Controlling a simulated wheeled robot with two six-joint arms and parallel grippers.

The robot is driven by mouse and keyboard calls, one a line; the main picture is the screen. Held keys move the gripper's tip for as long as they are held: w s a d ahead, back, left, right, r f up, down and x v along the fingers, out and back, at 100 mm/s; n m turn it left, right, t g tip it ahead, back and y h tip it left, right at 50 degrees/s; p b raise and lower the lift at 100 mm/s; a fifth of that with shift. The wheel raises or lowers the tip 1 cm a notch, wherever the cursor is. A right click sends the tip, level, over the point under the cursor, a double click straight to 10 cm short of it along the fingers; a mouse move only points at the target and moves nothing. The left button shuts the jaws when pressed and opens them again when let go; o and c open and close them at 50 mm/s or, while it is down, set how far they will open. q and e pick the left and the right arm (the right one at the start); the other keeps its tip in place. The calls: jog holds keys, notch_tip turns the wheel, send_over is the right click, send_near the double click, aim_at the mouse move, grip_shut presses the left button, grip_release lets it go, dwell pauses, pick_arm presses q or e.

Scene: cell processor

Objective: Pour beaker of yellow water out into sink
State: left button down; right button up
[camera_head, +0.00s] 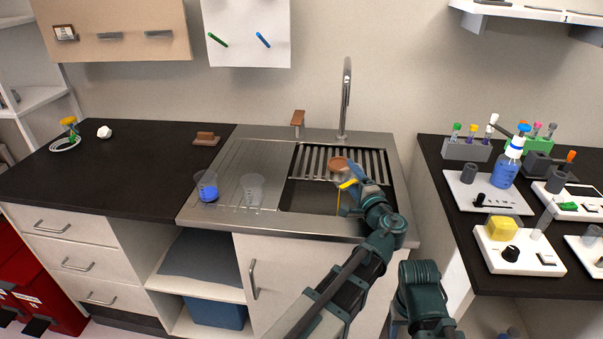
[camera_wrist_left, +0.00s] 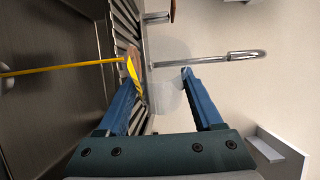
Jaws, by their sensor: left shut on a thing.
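My left gripper (camera_head: 352,178) is over the sink basin (camera_head: 310,196). In the left wrist view its blue fingers (camera_wrist_left: 160,92) are shut on a clear beaker (camera_wrist_left: 172,72), which is tipped over. Yellow water (camera_head: 347,184) shows at the beaker's mouth. A thin yellow stream (camera_wrist_left: 65,68) runs from it, and in the head view it falls into the basin. The beaker's outline is faint, and the gripper hides part of it in the head view. My right arm shows at the bottom, but its gripper is not visible.
A beaker of blue liquid (camera_head: 208,188) and an empty-looking clear beaker (camera_head: 252,189) stand on the drainboard left of the basin. The faucet (camera_head: 345,100) rises behind the sink. A round brown thing (camera_head: 338,163) is on the rack (camera_head: 310,160). Lab devices crowd the right counter.

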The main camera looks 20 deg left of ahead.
pick_arm(q)
jog(key=shift+w+r+m+p, duration=0.2)
jog(key=shift+m+p, duration=0.2)
jog(key=shift+p, duration=0.2)
jog(key=shift+d+m+g+p, duration=0.1)
jog(key=shift+m+g+p, duration=0.4)
jog(key=shift+m, duration=0.2)
jog(key=shift+f+h, duration=0.25)
jog(key=shift+h, duration=0.05)
jog(key=shift+w+d+r+m+g+p, duration=0.15)
jog(key=shift+r+m+g+p, duration=0.35)
jog(key=shift+m+p, duration=0.6)
jog(key=shift+m+g+p, duration=0.4)
jog(key=shift+m+p, duration=0.2)
jog(key=shift+p, duration=0.05)
jog(key=shift+f+m, duration=0.25)
jog(key=shift+m, duration=0.05)
jog(key=shift+r, duration=0.1)
